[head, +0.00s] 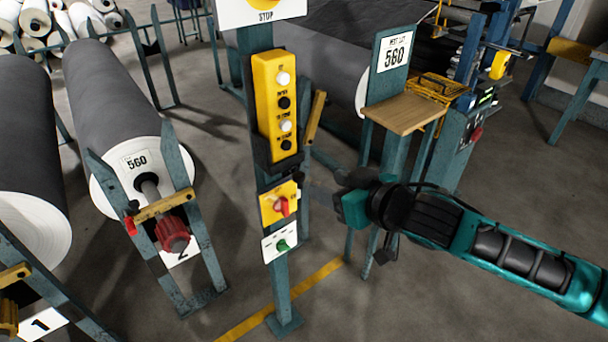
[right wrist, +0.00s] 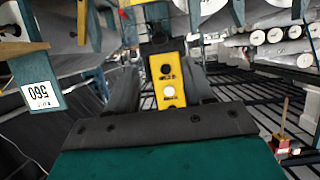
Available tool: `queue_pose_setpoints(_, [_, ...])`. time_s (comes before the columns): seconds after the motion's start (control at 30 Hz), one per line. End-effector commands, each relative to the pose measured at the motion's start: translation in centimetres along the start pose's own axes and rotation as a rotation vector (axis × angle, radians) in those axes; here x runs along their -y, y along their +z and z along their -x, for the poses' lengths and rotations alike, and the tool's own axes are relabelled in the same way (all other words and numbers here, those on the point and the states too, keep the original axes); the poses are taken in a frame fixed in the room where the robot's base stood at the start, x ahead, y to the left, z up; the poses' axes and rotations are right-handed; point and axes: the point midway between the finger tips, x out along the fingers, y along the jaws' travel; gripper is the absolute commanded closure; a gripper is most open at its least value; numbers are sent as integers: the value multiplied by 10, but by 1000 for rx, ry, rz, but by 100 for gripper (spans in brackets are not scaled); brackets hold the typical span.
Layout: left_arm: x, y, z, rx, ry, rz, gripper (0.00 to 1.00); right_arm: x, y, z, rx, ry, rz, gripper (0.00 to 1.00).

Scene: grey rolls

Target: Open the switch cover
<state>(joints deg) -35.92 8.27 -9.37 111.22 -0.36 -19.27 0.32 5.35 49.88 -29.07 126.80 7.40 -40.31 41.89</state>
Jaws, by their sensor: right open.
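The switch box (head: 279,203) is a small yellow box with a red switch handle (head: 281,206), low on a blue-green post in the head view. I cannot make out a separate cover or whether it is open. My right gripper (head: 322,190) is just right of the post, at about the switch box's height, apart from it and empty. In the right wrist view its two dark fingers (right wrist: 162,92) are spread, with the yellow button box (right wrist: 168,80) seen upside down beyond the gap. My left gripper is not in view.
The long button box (head: 273,105) is above the switch box, and a white plate with a green knob (head: 281,244) is below. Large grey rolls (head: 105,95) stand at the left. A wooden shelf (head: 404,112) is near my right arm. Floor is free at the lower right.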

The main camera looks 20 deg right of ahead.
Motion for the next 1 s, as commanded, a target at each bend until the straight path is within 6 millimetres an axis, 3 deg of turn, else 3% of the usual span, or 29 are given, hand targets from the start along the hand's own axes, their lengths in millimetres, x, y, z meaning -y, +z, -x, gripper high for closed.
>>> queue_pose_setpoints(0.3, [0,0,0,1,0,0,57,0,-1,-60,-1,1,-1,48])
queue_pose_setpoints(0.5, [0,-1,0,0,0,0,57,0,-1,-84,0,0,0,48])
queue_pose_setpoints(1.0, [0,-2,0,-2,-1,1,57,0,0,-95,0,-1,1,51])
